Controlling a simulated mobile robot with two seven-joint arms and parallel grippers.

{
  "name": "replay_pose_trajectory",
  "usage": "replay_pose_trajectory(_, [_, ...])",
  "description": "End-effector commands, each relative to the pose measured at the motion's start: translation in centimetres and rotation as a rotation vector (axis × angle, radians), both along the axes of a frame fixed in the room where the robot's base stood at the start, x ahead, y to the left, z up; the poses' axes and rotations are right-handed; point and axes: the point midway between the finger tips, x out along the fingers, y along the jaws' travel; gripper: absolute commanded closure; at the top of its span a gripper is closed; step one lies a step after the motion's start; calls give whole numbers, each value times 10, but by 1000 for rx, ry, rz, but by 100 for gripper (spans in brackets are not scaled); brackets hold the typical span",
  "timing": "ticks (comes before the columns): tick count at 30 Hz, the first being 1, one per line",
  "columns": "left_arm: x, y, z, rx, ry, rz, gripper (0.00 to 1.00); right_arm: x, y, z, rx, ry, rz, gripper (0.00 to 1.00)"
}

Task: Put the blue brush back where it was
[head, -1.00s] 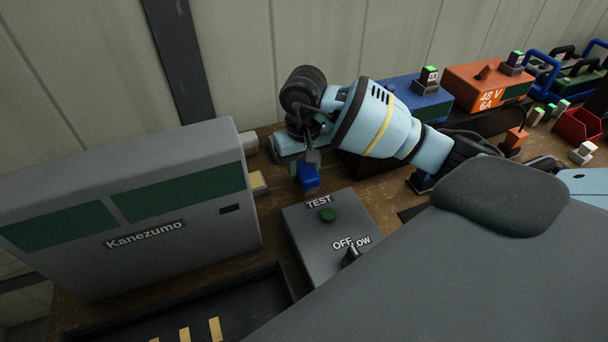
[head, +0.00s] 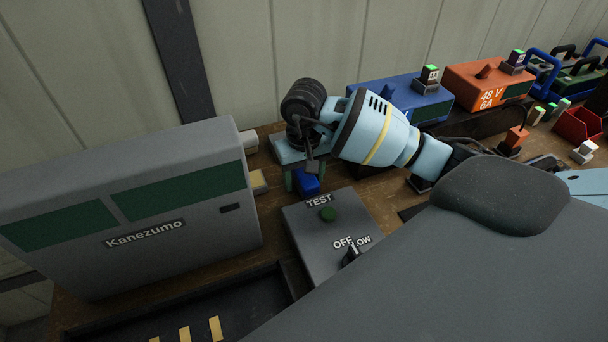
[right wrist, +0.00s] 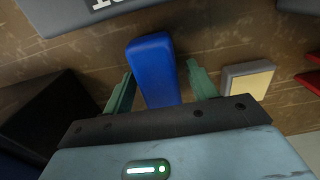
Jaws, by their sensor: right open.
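The blue brush (head: 306,183) is on the wooden workbench, just behind the grey TEST box in the head view. In the right wrist view the blue brush (right wrist: 154,68) lies between the two green fingers. My right gripper (head: 305,180) is open around the brush, with a visible gap on the right finger's side in the right wrist view (right wrist: 160,90). The brush's near end is hidden by the gripper body, and I cannot tell whether the left finger touches it. My left gripper is not in view.
The grey TEST box (head: 310,240) stands close in front of the brush. A large grey Kanezumo case (head: 200,235) stands at left. A small block with a pale yellow face (right wrist: 249,82) lies beside the right finger. Blue (head: 432,108) and orange (head: 462,76) units stand at right.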

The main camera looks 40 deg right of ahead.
Motion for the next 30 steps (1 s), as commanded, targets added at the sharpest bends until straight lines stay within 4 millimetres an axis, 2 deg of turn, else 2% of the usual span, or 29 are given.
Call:
replay_pose_trajectory(5, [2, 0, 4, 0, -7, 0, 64, 1, 0, 10, 0, -3, 0, 42])
replay_pose_trajectory(8, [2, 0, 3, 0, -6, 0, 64, 1, 0, 24, 0, -4, 0, 42])
replay_pose_trajectory(15, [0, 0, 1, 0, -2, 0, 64, 1, 0, 73, 0, -5, 0, 42])
replay_pose_trajectory(21, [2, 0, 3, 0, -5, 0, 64, 0, 0, 107, -1, -3, 0, 42])
replay_pose_trajectory(25, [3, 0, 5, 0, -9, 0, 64, 0, 0, 119, 0, -2, 0, 42])
replay_pose_trajectory(30, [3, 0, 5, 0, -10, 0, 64, 0, 0, 123, -1, 1, -1, 42])
